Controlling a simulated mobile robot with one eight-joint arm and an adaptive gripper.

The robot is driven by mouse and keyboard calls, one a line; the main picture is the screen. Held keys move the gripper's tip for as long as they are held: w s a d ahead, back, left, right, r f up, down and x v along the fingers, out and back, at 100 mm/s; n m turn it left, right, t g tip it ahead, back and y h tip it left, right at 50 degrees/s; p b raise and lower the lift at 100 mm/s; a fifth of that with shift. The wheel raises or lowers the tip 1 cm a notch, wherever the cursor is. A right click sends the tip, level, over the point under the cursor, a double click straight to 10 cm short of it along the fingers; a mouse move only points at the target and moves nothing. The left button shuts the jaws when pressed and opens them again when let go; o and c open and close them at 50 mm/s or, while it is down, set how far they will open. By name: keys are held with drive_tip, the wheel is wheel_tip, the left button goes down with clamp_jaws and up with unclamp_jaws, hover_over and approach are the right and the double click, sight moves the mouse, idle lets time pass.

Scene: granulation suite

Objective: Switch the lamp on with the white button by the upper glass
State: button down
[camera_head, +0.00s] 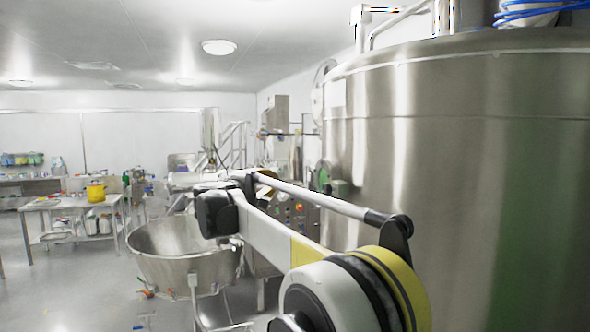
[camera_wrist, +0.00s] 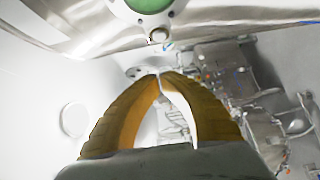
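In the wrist view, my gripper (camera_wrist: 158,75) points up the picture with its two yellow-brown fingers curved together. The fingertips meet or nearly meet, and I see nothing held between them. A round green glass in a metal ring (camera_wrist: 148,4) is cut off by the top edge. Just below it, a small pale round knob (camera_wrist: 158,35) sits at the metal rim, beyond and above my fingertips with a visible gap. I cannot tell for sure whether it is the white button. No lamp is clearly visible.
A large steel tank (camera_head: 450,150) fills the right of the head view, close to my arm. A steel bowl (camera_head: 170,268) stands in front of it at lower left, with a control panel (camera_head: 300,212) behind my arm. A table (camera_head: 75,203) with a yellow pot (camera_head: 96,192) stands farther left.

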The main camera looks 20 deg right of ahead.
sight(310, 177)
drive_tip(key=shift+d, duration=0.1)
drive_tip(key=s+d+p+x, duration=0.1)
drive_tip(key=p+x, duration=0.4)
drive_tip(key=x, duration=0.7)
drive_tip(key=shift+s+d, duration=0.35)
drive_tip(key=shift+d, duration=0.3)
